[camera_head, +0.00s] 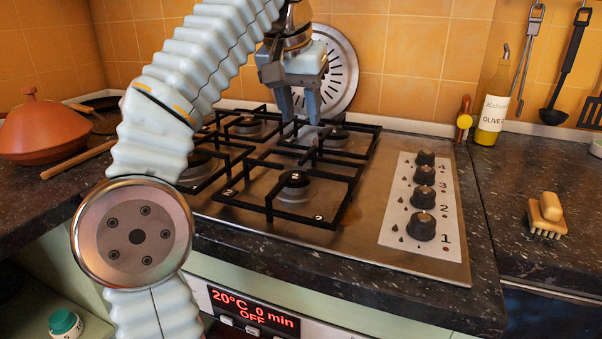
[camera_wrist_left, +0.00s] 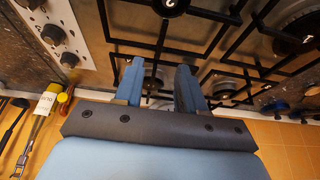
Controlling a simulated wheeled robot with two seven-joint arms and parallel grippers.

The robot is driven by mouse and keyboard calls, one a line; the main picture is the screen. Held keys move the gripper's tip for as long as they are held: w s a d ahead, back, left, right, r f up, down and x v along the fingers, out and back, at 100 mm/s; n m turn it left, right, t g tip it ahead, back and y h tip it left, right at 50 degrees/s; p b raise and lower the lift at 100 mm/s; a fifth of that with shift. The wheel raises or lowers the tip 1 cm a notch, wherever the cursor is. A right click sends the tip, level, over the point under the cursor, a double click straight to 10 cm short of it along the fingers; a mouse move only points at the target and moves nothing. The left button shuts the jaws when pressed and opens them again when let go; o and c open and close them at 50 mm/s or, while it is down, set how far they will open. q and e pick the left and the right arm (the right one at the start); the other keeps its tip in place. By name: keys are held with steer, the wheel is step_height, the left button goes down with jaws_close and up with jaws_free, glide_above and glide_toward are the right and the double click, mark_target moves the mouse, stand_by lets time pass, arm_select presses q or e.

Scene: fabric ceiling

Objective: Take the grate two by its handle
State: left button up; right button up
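The stove's front right grate (camera_head: 268,208) is a black square frame around a burner cap (camera_head: 295,176) marked 2. Part of it shows at the top of the left wrist view, where the marked cap (camera_wrist_left: 172,5) is cut by the edge. I cannot make out a separate handle. My left gripper (camera_head: 299,106) hangs fingers down over the back right of the stove, behind that grate. In the left wrist view its blue-grey fingers (camera_wrist_left: 160,84) are apart with nothing between them. It appears clear of the bars, but exact height is uncertain. My right gripper is not visible.
Control knobs (camera_head: 423,199) line the stove's right side. An olive oil bottle (camera_head: 492,105), a small red-capped bottle (camera_head: 464,121) and a brush (camera_head: 546,212) are to the right. A round slotted metal disc (camera_head: 342,70) leans against the tiles behind. A tagine (camera_head: 44,130) is at left.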

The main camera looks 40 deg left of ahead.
mark_target(305, 155)
arm_select(q)
steer(key=b+x, duration=0.1)
steer(key=x, duration=0.5)
steer(key=shift+f, duration=0.15)
steer(key=b+x, duration=0.1)
steer(key=x, duration=0.1)
steer(key=s+b+x, duration=0.1)
steer(key=x, duration=0.2)
steer(key=shift+f, duration=0.35)
jaws_close()
steer(key=shift+r, duration=0.1)
